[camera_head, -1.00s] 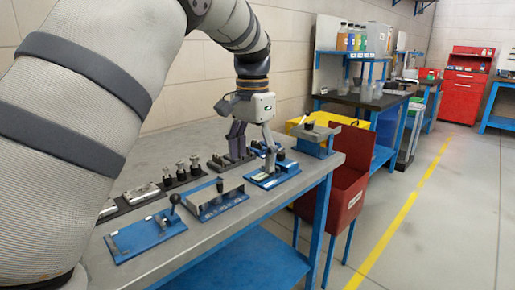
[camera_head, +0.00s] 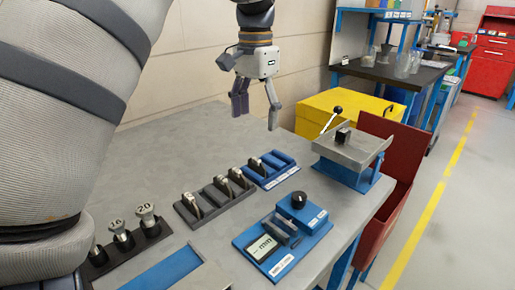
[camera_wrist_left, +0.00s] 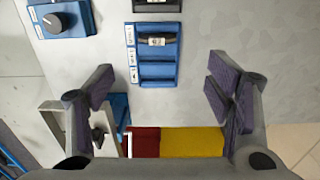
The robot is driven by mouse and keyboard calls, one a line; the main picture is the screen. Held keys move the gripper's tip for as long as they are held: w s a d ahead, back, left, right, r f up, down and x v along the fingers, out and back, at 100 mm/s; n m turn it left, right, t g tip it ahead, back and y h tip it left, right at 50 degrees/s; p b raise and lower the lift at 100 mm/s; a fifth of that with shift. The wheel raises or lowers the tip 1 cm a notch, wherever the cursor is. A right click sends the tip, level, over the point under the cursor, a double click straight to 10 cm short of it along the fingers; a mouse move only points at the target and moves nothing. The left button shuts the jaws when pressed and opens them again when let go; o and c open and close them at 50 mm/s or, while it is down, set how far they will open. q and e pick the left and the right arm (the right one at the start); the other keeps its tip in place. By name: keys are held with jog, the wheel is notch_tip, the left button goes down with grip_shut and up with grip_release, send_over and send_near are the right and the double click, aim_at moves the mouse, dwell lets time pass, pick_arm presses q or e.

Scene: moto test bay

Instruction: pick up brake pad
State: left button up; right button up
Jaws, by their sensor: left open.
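A dark rack (camera_head: 232,199) on the bench holds several upright brake pads (camera_head: 191,204). Behind it, a blue slotted tray (camera_head: 284,177) holds one brake pad (camera_head: 255,165) in its left slot; its other slots look empty. In the left wrist view, the blue tray (camera_wrist_left: 157,71) and its dark brake pad (camera_wrist_left: 156,41) lie beyond the fingertips. My left gripper (camera_head: 257,112) is open and empty, above the bench behind the blue tray. Its spread fingers also show in the left wrist view (camera_wrist_left: 164,92). My right gripper is not in view.
A blue gauge with a display (camera_head: 262,248) and a knobbed blue unit (camera_head: 304,213) sit near the bench's front edge. A lever fixture (camera_head: 352,150) stands at the right end. A yellow box (camera_head: 335,104) and red bin (camera_head: 398,150) are beyond. Labelled weights (camera_head: 122,238) stand left.

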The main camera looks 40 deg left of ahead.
aim_at(257, 159)
pick_arm(q)
jog(key=f, duration=1.1)
jog(key=shift+s+d+f, duration=0.15)
jog(key=shift+d+f, duration=0.1)
jog(key=shift+f, duration=0.1)
jog(key=shift+r, duration=0.1)
jog(key=c, duration=1.6)
